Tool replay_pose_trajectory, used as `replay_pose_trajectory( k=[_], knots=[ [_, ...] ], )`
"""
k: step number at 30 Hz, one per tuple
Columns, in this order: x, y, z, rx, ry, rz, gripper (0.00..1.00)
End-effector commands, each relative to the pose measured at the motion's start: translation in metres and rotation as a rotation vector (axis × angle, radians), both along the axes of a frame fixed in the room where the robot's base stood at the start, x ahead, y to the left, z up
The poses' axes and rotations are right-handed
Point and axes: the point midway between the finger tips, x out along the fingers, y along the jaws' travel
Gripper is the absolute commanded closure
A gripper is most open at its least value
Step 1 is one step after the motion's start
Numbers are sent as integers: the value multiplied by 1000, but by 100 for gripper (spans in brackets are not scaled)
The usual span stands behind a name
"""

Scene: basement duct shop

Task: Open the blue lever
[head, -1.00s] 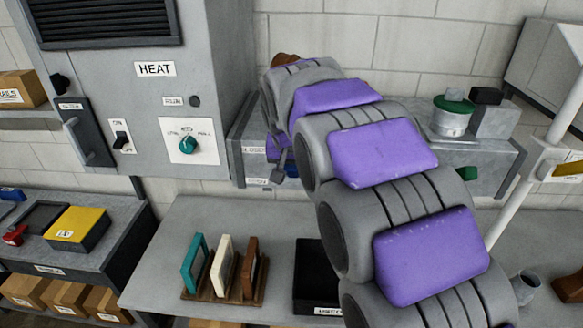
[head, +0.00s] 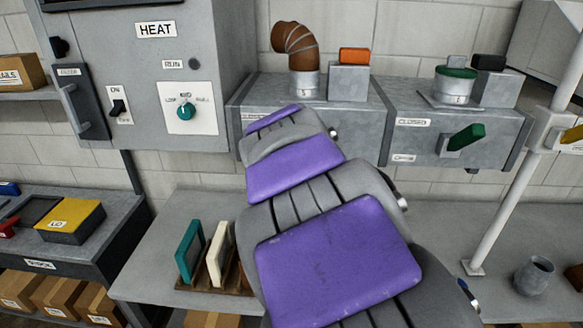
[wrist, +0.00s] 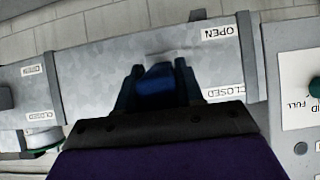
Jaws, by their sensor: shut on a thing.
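In the wrist view, my gripper (wrist: 157,72) is shut on the blue lever (wrist: 155,85), which shows as a dark blue block between the two fingers. The lever is in front of a grey metal duct box (wrist: 100,70). An OPEN label (wrist: 219,33) is above and right of the gripper in this view, and a CLOSED label (wrist: 225,91) is to its right. The lever's exact angle is hard to tell. In the head view, my arm hides the gripper and lever; the left duct box (head: 360,115) shows behind it.
A second duct box (head: 405,150) with a green lever (head: 466,137) is to the right. A HEAT cabinet (head: 215,60) with a teal knob (head: 184,112) is at the left. A white post (head: 510,200) and a cup (head: 534,275) are at the right.

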Motion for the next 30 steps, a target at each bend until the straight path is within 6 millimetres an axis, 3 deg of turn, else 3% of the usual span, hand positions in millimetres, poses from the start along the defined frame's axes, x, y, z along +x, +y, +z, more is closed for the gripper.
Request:
replay_pose_trajectory(
  k=[2, 10, 30],
  knots=[
    [-1, -1, -18, -6, -57, -3, 100],
    [0, -1, -31, -10, -237, -2, 100],
    [6, 0, -51, -8, -222, -3, 100]
  ],
)
